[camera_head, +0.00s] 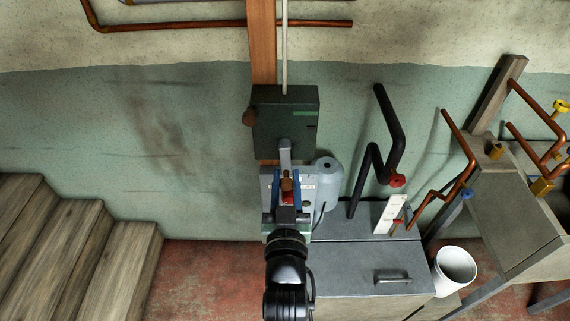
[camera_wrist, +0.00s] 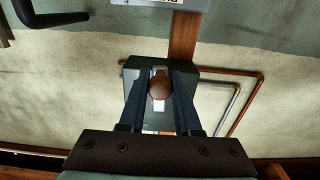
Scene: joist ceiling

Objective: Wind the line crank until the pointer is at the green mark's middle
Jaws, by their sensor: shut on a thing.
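The line crank's dark green box (camera_head: 270,130) is on the wall, with a green mark (camera_head: 304,113) at its upper right. A grey crank arm (camera_head: 285,152) hangs straight down from the box to a brown handle knob (camera_head: 287,184). My gripper (camera_head: 286,178) is shut on this knob, with one blue finger on each side. In the wrist view the knob (camera_wrist: 160,88) sits between my fingers (camera_wrist: 160,76), in front of the box (camera_wrist: 133,75). I cannot make out a pointer by the green mark.
A light blue cylinder (camera_head: 327,180) and black pipes (camera_head: 388,135) stand close on the right. A grey chest (camera_head: 350,262) lies below. Wooden stairs (camera_head: 60,245) are at left.

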